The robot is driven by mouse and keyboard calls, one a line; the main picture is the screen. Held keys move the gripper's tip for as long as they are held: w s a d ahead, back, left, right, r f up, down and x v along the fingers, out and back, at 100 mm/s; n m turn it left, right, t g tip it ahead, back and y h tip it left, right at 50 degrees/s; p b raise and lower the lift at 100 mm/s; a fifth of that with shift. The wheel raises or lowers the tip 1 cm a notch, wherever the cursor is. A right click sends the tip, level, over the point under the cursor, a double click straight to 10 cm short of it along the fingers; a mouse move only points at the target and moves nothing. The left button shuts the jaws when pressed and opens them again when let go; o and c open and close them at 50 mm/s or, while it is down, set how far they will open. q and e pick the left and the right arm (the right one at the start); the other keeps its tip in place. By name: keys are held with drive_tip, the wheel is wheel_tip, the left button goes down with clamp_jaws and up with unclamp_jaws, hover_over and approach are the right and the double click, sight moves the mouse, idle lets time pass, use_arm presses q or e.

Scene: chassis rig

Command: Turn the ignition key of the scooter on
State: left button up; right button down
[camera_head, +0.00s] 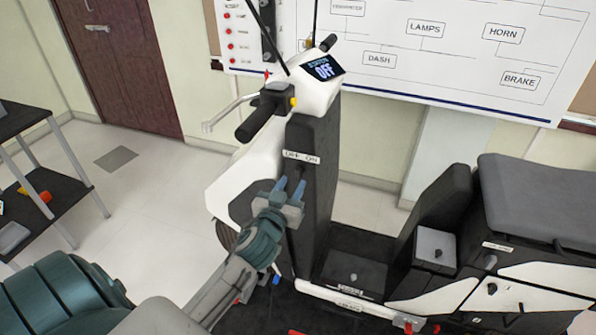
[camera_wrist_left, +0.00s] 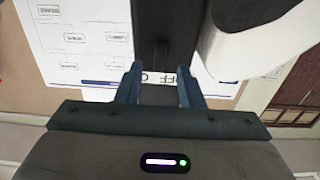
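The white and black scooter (camera_head: 245,172) stands in front of me, and its dash display (camera_head: 323,68) reads OFF. A white label (camera_head: 301,157) with OFF and ON is on the dark front column. A small dark part just below the label looks like the ignition key (camera_head: 299,171), but it is hard to make out. My left gripper (camera_head: 290,187) is at the column just below the label, its blue fingers apart. In the left wrist view the fingers (camera_wrist_left: 160,82) are open with the label partly visible, upside down, between them. Whether they touch the key is unclear. My right gripper is not visible.
The handlebar grip (camera_head: 257,120) and brake lever (camera_head: 222,113) stick out above my left gripper. The seat (camera_head: 540,195) and side panels are at the right. A wiring board (camera_head: 450,60) is behind. A dark shelf table (camera_head: 25,120) stands at the left, with clear floor between.

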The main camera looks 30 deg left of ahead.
sight(299, 176)
use_arm(q)
drive_tip(key=x, duration=0.3)
drive_tip(key=shift+d+r+p, duration=0.1)
drive_tip(key=shift+r+p, duration=0.05)
drive_tip(key=shift+p, duration=0.25)
drive_tip(key=shift+w+a+f, duration=0.2)
drive_tip(key=shift+w+a, duration=0.05)
drive_tip(key=shift+w, duration=0.4)
drive_tip(key=c, duration=0.7)
drive_tip(key=shift+c, duration=0.2)
drive_tip(key=m+p, duration=0.1)
drive_tip(key=m, duration=0.4)
drive_tip(key=shift+d+r+m+p, duration=0.1)
drive_tip(key=shift+m+p, duration=0.2)
drive_tip(key=shift+m, duration=0.1)
drive_tip(key=m+p, duration=0.1)
drive_tip(key=m, duration=0.4)
drive_tip(key=shift+d+m+p, duration=0.1)
drive_tip(key=shift+m+p, duration=0.3)
